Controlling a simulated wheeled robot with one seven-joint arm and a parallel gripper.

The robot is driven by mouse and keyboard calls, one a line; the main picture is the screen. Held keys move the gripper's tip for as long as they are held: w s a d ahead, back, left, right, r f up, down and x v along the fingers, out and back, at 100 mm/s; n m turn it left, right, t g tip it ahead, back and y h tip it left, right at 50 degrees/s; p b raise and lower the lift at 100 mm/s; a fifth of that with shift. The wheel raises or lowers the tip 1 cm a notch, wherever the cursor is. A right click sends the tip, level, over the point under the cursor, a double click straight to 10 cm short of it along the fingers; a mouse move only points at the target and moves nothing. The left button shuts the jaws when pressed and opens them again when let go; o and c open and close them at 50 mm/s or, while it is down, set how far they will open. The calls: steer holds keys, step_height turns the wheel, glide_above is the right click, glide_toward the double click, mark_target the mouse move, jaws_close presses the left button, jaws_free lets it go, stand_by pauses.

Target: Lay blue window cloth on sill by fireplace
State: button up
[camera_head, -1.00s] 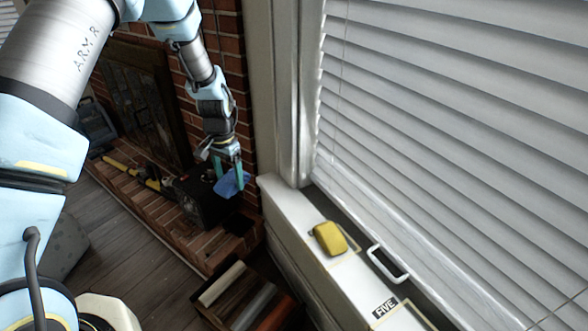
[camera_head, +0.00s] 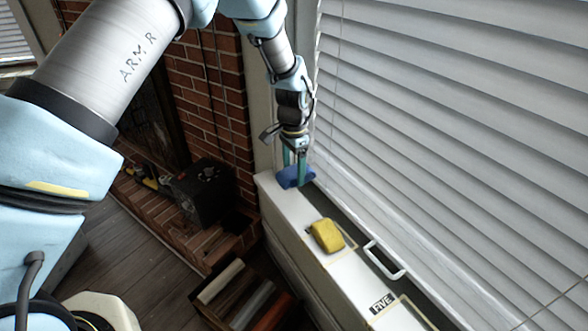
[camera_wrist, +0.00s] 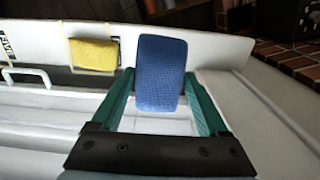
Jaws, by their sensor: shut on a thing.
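The blue cloth (camera_head: 290,178) is held in my gripper (camera_head: 295,168), over the far end of the white sill (camera_head: 283,205) by the fireplace. In the wrist view the cloth (camera_wrist: 160,72) is a textured blue pad between the two green fingers of my gripper (camera_wrist: 160,98). The gripper is shut on it. In the wrist view the pale sill (camera_wrist: 210,50) lies behind and below the cloth. I cannot tell whether the cloth touches the sill.
A yellow sponge (camera_head: 327,235) lies on the sill nearer to me, inside a marked outline. A white handle (camera_head: 384,262) and a "FIVE" label (camera_head: 382,303) are further along. White blinds (camera_head: 460,130) rise on the right. A black box (camera_head: 205,190) stands on the brick hearth.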

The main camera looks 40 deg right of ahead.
steer(key=b, duration=0.7)
glide_above(293, 208)
steer(key=shift+f, duration=5.4)
steer(key=shift+f+b, duration=0.3)
steer(key=shift+f, duration=0.35)
steer(key=o, duration=1.3)
